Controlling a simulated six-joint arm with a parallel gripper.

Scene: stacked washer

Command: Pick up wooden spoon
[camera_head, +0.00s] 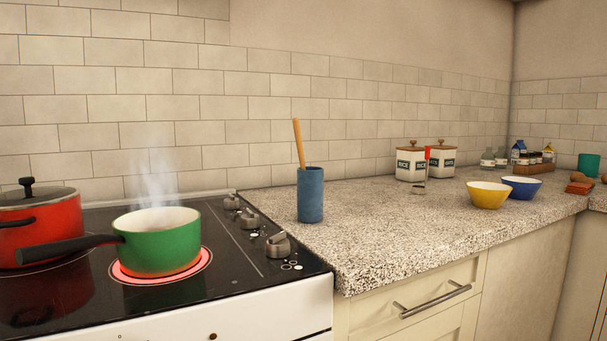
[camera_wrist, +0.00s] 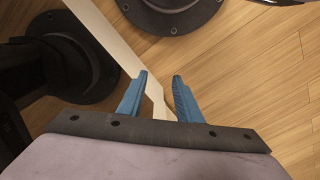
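The wooden spoon (camera_head: 298,143) stands in a blue cylindrical holder (camera_head: 311,196) on the speckled counter, just right of the stove. Its handle sticks up out of the holder and leans a little left; its lower end is hidden inside. My gripper (camera_wrist: 161,76) shows only in the wrist view. Its two blue fingers are apart with nothing between them, above a wooden floor. Neither the spoon nor the holder shows in the wrist view, and my gripper does not show in the head view.
A green pot (camera_head: 158,247) steams on a glowing burner, its black handle pointing left. White canisters (camera_head: 410,165), a yellow bowl (camera_head: 488,196) and a blue bowl (camera_head: 521,188) are farther right. The counter (camera_head: 385,236) around the holder is clear.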

